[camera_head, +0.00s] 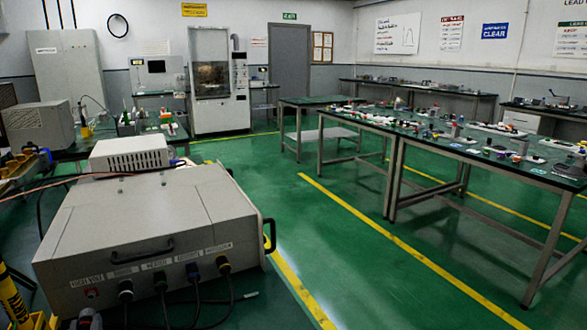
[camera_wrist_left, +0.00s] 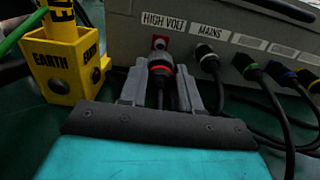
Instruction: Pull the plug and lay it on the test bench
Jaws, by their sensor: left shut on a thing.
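The plug (camera_wrist_left: 160,77), dark with a red ring, is between the two fingers of my left gripper (camera_wrist_left: 161,70), which is shut on it. Its cable runs down between the fingers. The red HIGH VOLT socket (camera_wrist_left: 159,43) shows just above the plug in the left wrist view and also in the head view (camera_head: 92,293). The plug looks clear of it, but the gap is hard to judge. In the head view my left gripper is mostly cut off at the bottom edge. Green-topped benches (camera_head: 400,124) stand at the right; which is the test bench I cannot tell. My right gripper is out of view.
The grey generator (camera_head: 140,225) has other plugs and hanging cables beside HIGH VOLT, including the MAINS plug (camera_wrist_left: 207,57). A yellow EARTH holder (camera_wrist_left: 68,65) stands close at left. Many small parts cover the right bench. The green floor between is clear.

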